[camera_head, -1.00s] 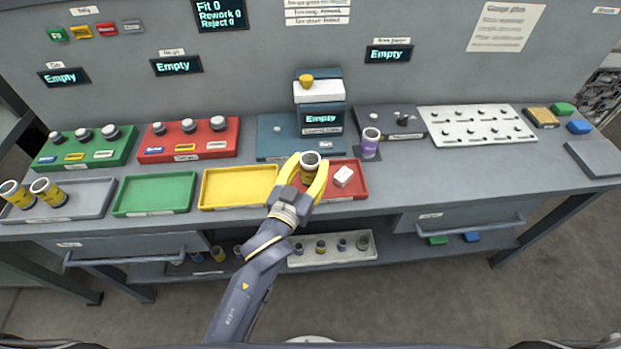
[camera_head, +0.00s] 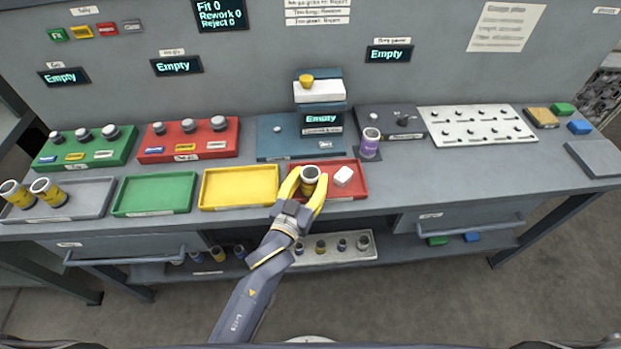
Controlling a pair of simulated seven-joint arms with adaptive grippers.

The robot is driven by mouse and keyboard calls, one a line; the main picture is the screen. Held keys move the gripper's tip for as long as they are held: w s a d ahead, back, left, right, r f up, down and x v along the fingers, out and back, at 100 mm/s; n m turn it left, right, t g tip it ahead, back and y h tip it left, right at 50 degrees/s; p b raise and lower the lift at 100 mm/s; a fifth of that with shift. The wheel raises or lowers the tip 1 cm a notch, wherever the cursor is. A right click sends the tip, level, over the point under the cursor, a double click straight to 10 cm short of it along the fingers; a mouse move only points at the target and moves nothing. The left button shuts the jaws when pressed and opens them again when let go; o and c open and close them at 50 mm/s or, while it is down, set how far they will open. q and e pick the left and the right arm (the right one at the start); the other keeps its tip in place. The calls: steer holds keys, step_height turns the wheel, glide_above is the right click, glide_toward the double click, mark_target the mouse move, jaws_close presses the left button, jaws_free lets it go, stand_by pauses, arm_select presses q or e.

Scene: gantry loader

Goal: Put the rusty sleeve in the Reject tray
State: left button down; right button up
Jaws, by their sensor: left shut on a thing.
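The sleeve (camera_head: 310,173), with a yellow band and a dark open top, is upright between the yellow fingers of my left gripper (camera_head: 308,180). The gripper is shut on it. Both are at the left part of the red tray (camera_head: 358,190), the Reject tray by its colour; its label is too small to read. I cannot tell whether the sleeve's base touches the tray floor. Rust on the sleeve is too small to make out. My right gripper is not in view.
The yellow tray (camera_head: 240,205) and green tray (camera_head: 154,210) are empty. A grey tray (camera_head: 88,206) holds two yellow-banded sleeves. A purple-banded sleeve (camera_head: 370,143) stands behind the red tray.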

arm_select(q)
steer(key=shift+f, duration=0.1)
steer(key=c, duration=0.8)
jaws_free()
steer(key=shift+s+a, duration=0.1)
steer(key=shift+s, duration=0.1)
steer(key=v, duration=1.1)
steer(key=shift+s, duration=0.3)
